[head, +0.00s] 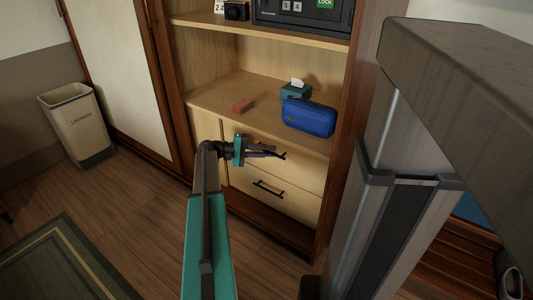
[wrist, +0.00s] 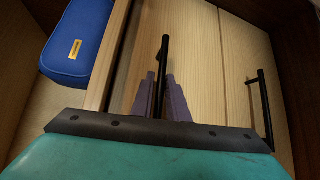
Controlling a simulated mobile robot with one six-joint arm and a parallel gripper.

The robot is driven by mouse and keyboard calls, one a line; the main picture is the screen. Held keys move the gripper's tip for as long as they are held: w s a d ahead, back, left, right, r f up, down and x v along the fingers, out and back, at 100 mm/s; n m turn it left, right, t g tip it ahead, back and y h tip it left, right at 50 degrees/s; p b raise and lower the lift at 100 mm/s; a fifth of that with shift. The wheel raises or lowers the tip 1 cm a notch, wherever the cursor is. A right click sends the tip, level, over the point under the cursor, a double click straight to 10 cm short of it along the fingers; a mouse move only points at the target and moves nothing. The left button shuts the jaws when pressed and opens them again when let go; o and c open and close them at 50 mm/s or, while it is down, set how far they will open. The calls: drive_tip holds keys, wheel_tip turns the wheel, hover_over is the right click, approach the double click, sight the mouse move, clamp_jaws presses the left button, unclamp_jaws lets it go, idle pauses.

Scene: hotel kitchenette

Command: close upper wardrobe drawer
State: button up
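The upper drawer (head: 300,172) is a pale wooden panel under the wardrobe shelf. Its dark bar handle (wrist: 163,55) runs up the middle of the wrist view. My gripper (head: 272,151) is at this handle in the head view. In the wrist view its two purple fingers (wrist: 160,80) lie on either side of the bar. Whether they press on it is unclear. A narrow dark strip (wrist: 121,50) shows between the shelf edge and the drawer front; I cannot tell how far the drawer stands out. My arm hides part of the front.
The lower drawer (head: 290,200) has its own bar handle (head: 268,189). On the shelf (head: 215,95) are a blue case (head: 308,117), a tissue box (head: 295,92) and a reddish block (head: 243,106). A laundry bin (head: 77,125) stands at left. Open floor (head: 135,210) lies left of my arm.

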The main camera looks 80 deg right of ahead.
drive_tip(key=shift+r, duration=0.1)
idle(0.3)
drive_tip(key=p+v, duration=0.4)
drive_tip(key=v, duration=0.9)
drive_tip(key=shift+w, duration=0.4)
drive_tip(key=shift+a, duration=0.15)
